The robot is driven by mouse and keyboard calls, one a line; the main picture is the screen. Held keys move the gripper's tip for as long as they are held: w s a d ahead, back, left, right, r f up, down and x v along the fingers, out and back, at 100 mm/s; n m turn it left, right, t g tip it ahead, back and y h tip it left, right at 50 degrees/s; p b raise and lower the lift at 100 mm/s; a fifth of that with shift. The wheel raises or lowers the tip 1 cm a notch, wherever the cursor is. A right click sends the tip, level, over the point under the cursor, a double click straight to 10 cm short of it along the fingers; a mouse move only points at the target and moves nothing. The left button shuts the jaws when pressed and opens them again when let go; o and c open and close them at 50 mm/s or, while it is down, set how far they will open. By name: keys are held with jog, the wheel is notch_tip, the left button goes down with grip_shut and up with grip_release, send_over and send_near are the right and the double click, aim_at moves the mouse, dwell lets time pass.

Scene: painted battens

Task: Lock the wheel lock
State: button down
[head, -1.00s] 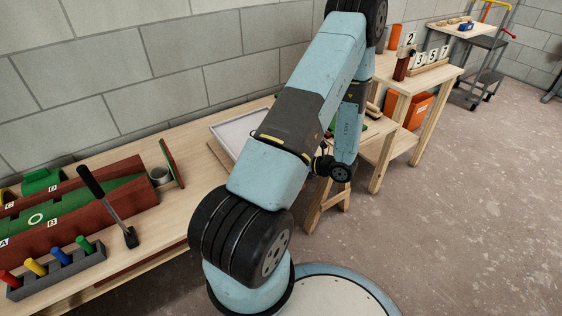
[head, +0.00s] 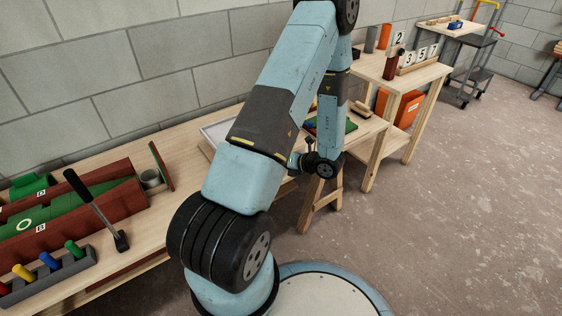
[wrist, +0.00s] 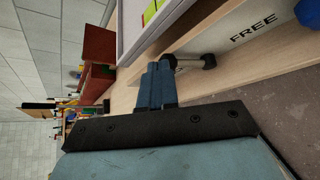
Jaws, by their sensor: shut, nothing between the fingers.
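In the wrist view, a pale panel (wrist: 225,42) bears the word FREE. A short metal bar with a dark end (wrist: 195,62) is beside the panel's left end; it may be the lock's lever, but I cannot tell. My gripper (wrist: 159,72) is shut and empty, with its blue-grey fingertips close to the bar's left end. I cannot tell whether they touch. In the head view my arm hides my gripper and this spot.
The long wooden bench (head: 140,215) holds a red and green trough (head: 75,220), a black-handled lever (head: 95,210) and several coloured pegs. A shelf stand (head: 400,70) and a wheeled cart (head: 475,60) stand beyond. The floor at right is clear.

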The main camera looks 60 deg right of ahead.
dwell(0.3)
jog(key=v, duration=1.4)
dwell(0.3)
